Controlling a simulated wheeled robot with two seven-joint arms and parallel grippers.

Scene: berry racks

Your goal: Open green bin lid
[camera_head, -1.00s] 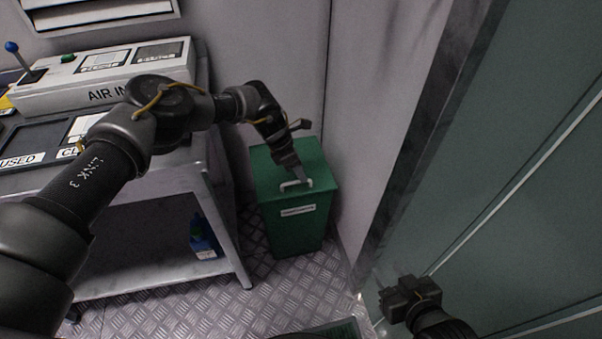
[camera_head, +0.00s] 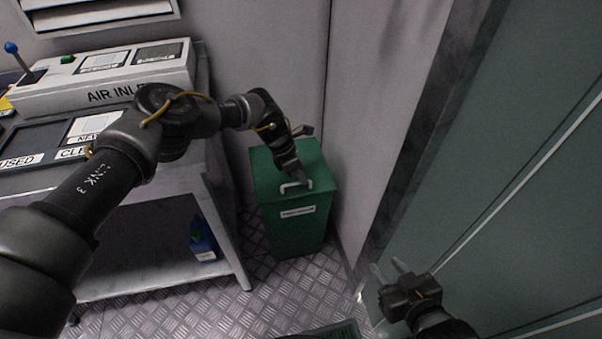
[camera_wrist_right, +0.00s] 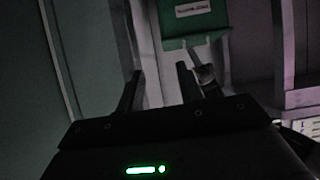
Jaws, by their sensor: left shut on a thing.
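The green bin (camera_head: 298,232) stands on the floor beside the metal table, with a label on its front. Its green lid (camera_head: 268,175) lies flat and looks closed. A pale handle (camera_head: 296,187) is near the lid's front edge. My left gripper (camera_head: 302,180) reaches down to this handle and is shut on it; its tips partly hide the contact. My right gripper (camera_head: 387,268) is open and empty, low at the right by the glass door. In the right wrist view its fingers (camera_wrist_right: 158,80) stand apart, and part of the green bin (camera_wrist_right: 192,22) shows beyond them.
The metal table (camera_head: 170,285) with its lower shelf is at the left, carrying control panels and trays. A blue bottle (camera_head: 203,238) is on the shelf. A wall stands close behind and right of the bin. The glass door (camera_head: 520,170) fills the right side.

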